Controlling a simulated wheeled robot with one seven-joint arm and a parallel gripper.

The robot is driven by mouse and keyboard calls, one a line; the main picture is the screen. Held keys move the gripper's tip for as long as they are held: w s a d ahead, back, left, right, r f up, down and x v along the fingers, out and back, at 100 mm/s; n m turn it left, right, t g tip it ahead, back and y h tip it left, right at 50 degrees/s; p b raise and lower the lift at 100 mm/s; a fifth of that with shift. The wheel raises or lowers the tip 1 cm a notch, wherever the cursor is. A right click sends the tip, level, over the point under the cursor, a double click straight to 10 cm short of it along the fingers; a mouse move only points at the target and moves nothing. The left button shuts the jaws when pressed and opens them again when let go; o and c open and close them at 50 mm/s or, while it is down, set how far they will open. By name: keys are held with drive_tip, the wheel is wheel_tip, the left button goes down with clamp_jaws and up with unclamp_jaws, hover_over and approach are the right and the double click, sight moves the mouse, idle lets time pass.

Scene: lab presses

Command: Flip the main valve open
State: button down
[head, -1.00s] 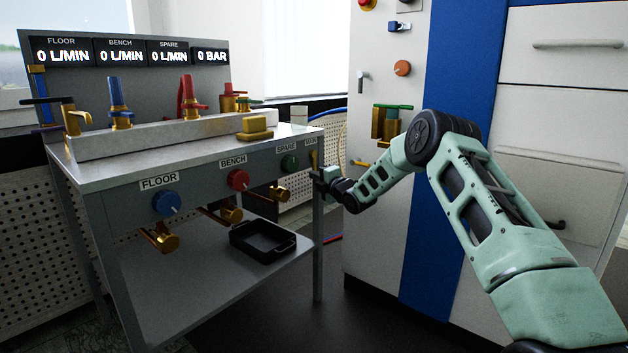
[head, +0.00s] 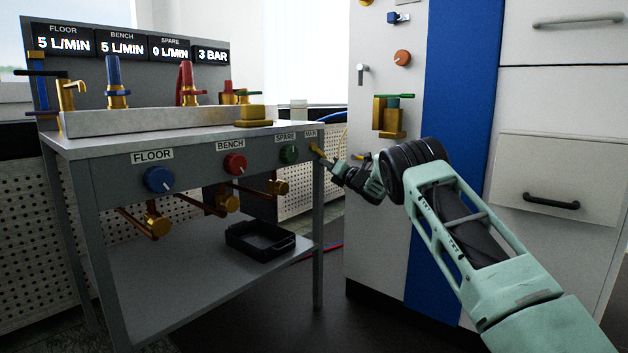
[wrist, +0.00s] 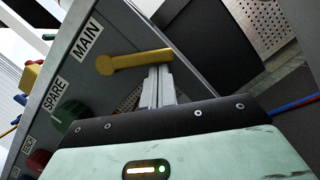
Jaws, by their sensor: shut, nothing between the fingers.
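The main valve is a yellow lever (wrist: 132,61) under the MAIN label at the right end of the bench front. In the wrist view it sticks out sideways from its pivot, towards the right. In the head view the lever (head: 317,150) is small, slanted and partly behind my gripper. My gripper (head: 330,163) is at the bench's right corner, beside the lever. In the wrist view my gripper's fingers (wrist: 159,76) are together and empty, with their tips right at the lever's near edge. I cannot tell whether they touch it.
Displays (head: 120,44) read 5 L/MIN for FLOOR and BENCH, 0 L/MIN for SPARE, and 3 BAR. Blue (head: 158,179), red (head: 235,163) and green (head: 288,154) knobs line the bench front. A black tray (head: 260,241) sits on the lower shelf. A cabinet (head: 375,240) stands close on the right.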

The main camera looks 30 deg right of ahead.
drive_tip(key=shift+w+d+r+n, duration=0.35)
drive_tip(key=shift+d+r+n, duration=0.35)
drive_tip(key=shift+d+r, duration=0.15)
drive_tip(key=f+b, duration=0.2)
drive_tip(key=a+f+b, duration=0.1)
drive_tip(key=f+b, duration=0.1)
drive_tip(key=shift+s+f, duration=0.15)
drive_tip(key=shift+f, duration=0.15)
drive_tip(key=p, duration=0.5)
approach(321, 168)
drive_tip(key=shift+d+r+v, duration=0.1)
drive_tip(key=shift+d+v, duration=0.05)
drive_tip(key=shift+v, duration=0.75)
drive_tip(key=shift+d+r+v, duration=0.15)
drive_tip(key=shift+d+v, duration=0.05)
drive_tip(key=shift+v, duration=0.65)
